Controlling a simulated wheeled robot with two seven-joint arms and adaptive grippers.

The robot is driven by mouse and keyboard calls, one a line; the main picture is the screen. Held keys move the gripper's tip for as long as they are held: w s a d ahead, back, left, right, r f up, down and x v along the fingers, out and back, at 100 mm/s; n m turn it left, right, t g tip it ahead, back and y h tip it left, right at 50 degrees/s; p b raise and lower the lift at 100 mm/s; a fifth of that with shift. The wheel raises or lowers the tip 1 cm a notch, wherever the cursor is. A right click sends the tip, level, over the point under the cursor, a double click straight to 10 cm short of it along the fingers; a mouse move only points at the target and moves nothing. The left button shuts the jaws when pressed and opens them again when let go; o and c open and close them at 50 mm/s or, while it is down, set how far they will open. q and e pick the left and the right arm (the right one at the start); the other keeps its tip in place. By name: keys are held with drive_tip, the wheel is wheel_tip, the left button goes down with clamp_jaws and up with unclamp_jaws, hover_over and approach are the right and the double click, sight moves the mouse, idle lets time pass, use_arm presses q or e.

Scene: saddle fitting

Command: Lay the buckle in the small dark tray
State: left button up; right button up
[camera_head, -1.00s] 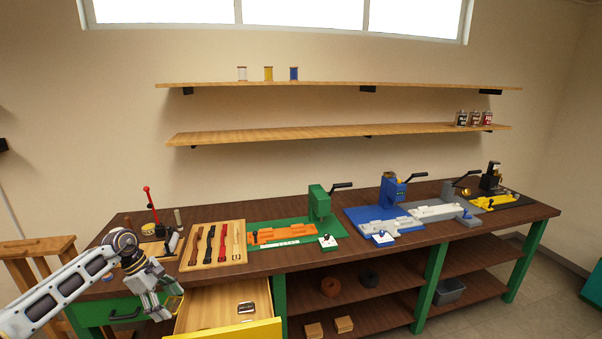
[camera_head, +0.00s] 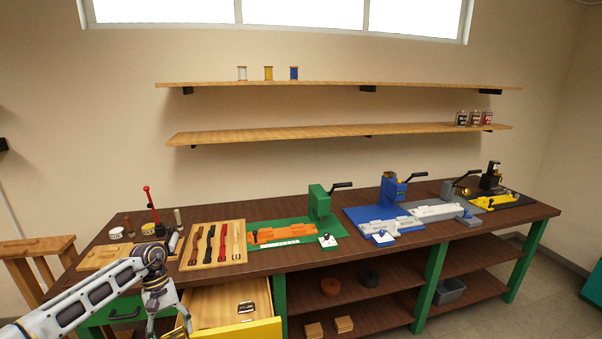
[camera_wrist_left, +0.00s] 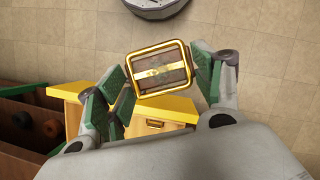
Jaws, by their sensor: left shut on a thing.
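A gold-framed rectangular buckle (camera_wrist_left: 155,49) is held between the green-padded fingers of my left gripper (camera_wrist_left: 160,72) in the left wrist view. In the head view the left gripper (camera_head: 163,306) is low at the left, pointing down beside the open drawer, in front of the bench. The buckle is hard to make out there. Another, silvery buckle (camera_head: 246,307) lies in the drawer (camera_head: 214,305). I cannot clearly identify the small dark tray in either view. My right gripper is out of view.
The drawer with its yellow front (camera_head: 245,331) sticks out from the bench (camera_head: 300,258). A wooden board of straps (camera_head: 233,247) lies behind it, with green, blue and grey fixtures to the right. A grey bin (camera_head: 449,291) stands on the lower shelf. Open floor shows below the gripper.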

use_arm(q)
drive_tip(key=s+d+f+m+y+b, duration=0.1)
drive_tip(key=s+d+f+m+b, duration=0.1)
drive_tip(key=d+f+b, duration=0.4)
drive_tip(key=s+d+f+m+g+y+b, duration=0.1)
drive_tip(key=s+d+f+m+b, duration=0.1)
drive_tip(key=d+f+m+b, duration=0.3)
drive_tip(key=d+f+b, duration=0.1)
drive_tip(key=d+f, duration=0.1)
drive_tip(key=d, duration=0.1)
drive_tip(key=shift+s+d+y, duration=0.2)
drive_tip(key=shift+s+y, duration=0.05)
drive_tip(key=shift+y, duration=0.15)
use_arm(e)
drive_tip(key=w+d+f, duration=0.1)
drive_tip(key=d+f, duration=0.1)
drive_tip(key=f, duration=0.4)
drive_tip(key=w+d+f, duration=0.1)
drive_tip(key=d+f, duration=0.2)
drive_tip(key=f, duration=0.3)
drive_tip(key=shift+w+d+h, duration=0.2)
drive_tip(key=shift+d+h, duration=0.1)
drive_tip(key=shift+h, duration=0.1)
use_arm(q)
drive_tip(key=shift+r, duration=0.1)
